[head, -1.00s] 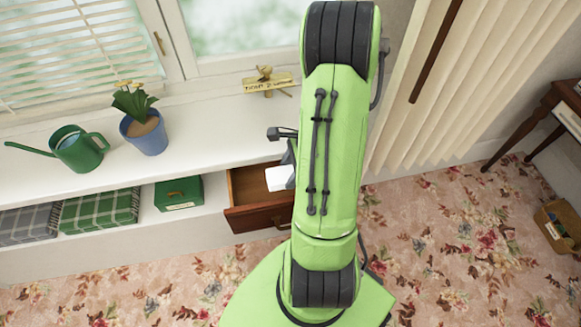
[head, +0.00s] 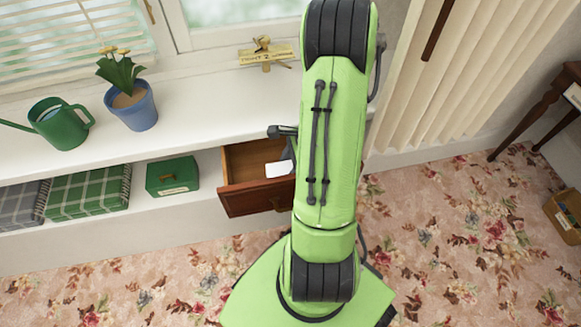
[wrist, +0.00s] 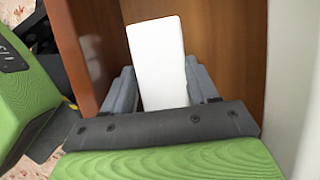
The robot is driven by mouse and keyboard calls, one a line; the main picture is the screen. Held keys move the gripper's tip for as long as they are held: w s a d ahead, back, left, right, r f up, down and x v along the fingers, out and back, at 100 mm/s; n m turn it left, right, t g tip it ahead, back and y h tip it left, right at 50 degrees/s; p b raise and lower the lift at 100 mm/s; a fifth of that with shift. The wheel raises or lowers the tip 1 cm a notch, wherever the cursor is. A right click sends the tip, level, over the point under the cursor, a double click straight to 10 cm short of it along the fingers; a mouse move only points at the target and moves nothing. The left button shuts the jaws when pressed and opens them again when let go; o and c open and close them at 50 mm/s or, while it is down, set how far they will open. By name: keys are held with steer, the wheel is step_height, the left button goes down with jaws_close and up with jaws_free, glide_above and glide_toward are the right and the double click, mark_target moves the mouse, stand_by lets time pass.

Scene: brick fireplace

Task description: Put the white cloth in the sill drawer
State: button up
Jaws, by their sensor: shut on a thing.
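The white cloth (wrist: 158,62) is a flat white piece between the two fingers of my gripper (wrist: 163,88) in the wrist view. My gripper is shut on it. In the head view the white cloth (head: 279,169) shows inside the opening of the sill drawer (head: 257,198), which is pulled out. Most of my gripper is hidden behind my green arm there. In the wrist view the wooden drawer wall (wrist: 85,45) stands left of the fingers. I cannot tell whether the cloth touches the drawer's bottom.
On the white sill (head: 195,125) stand a green watering can (head: 62,126), a blue flower pot (head: 135,105) and a brass bird ornament (head: 265,55). A cream curtain (head: 450,75) hangs at the right.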

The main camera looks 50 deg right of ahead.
steer(key=shift+s+a+f, duration=0.2)
steer(key=shift+s+f, duration=0.05)
steer(key=shift+f, duration=0.3)
steer(key=shift+s+a+f, duration=0.15)
steer(key=shift+s+f, duration=0.05)
steer(key=shift+f, duration=0.35)
steer(key=o, duration=1)
steer(key=shift+o, duration=0.5)
steer(key=r, duration=0.1)
steer(key=d+r+p, duration=0.1)
steer(key=r, duration=0.1)
steer(key=d+r+p, duration=0.1)
steer(key=r, duration=0.1)
steer(key=p+v, duration=0.5)
steer(key=v, duration=0.7)
steer(key=shift+s+r, duration=0.15)
steer(key=shift+r, duration=0.15)
steer(key=shift+a, duration=0.15)
